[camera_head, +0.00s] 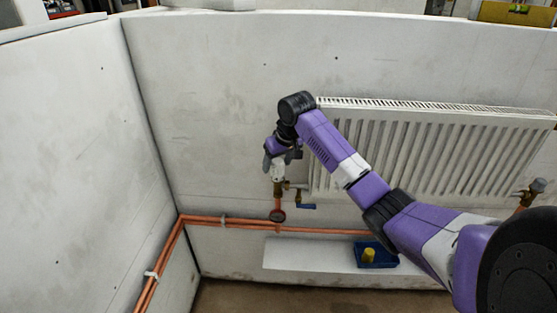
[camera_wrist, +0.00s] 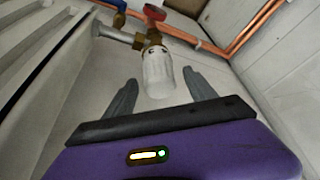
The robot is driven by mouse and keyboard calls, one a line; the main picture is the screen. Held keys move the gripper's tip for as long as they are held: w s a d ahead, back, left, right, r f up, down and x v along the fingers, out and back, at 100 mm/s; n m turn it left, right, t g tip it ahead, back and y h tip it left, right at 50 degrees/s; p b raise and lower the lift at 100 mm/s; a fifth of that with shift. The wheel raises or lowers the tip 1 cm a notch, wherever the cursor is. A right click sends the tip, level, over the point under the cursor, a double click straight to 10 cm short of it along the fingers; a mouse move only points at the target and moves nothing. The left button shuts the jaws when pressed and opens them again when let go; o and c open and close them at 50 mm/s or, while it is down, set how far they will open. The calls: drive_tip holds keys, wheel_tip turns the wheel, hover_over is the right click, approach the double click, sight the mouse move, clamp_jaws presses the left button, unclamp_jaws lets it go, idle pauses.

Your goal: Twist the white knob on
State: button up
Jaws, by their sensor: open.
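The white knob (camera_wrist: 158,80) is a ribbed cylinder on a brass valve (camera_wrist: 148,42) beside the radiator. In the wrist view it sits between the two grey fingers of my gripper (camera_wrist: 160,76), with a visible gap on each side. The fingers are apart and hold nothing. In the head view my gripper (camera_head: 276,158) comes down from above onto the white knob (camera_head: 278,173), which is partly hidden by it. Any marking on the knob is too small to read.
A white radiator (camera_head: 430,155) hangs to the right. Below the knob are a red round handle (camera_wrist: 154,12), a blue lever (camera_head: 306,206) and copper pipes (camera_head: 240,223). A blue tray (camera_head: 376,262) with a yellow object lies on a low ledge. A side wall (camera_head: 75,150) stands left.

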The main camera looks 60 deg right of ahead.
clamp_jaws()
drive_tip(key=shift+f+p, duration=0.2)
drive_tip(key=shift+p, duration=0.1)
idle(0.5)
drive_tip(key=shift+a, duration=0.1)
drive_tip(key=shift+a+r+m+p, duration=0.1)
drive_tip(key=shift+m+p, duration=0.7)
drive_tip(key=shift+p, duration=0.3)
drive_tip(key=m+g+h+p, duration=0.1)
drive_tip(key=m+p, duration=0.1)
drive_tip(key=m+g+p, duration=0.1)
drive_tip(key=m+p, duration=0.1)
drive_tip(key=m, duration=0.1)
drive_tip(key=shift+m+h, duration=0.3)
drive_tip(key=shift+h, duration=0.1)
drive_tip(key=m+g+p, duration=0.1)
drive_tip(key=m, duration=0.1)
drive_tip(key=shift+f+m, duration=0.2)
drive_tip(key=shift+m, duration=0.2)
drive_tip(key=shift+s+f+m+g, duration=0.1)
drive_tip(key=shift+m+g, duration=0.4)
drive_tip(key=shift+m, duration=0.5)
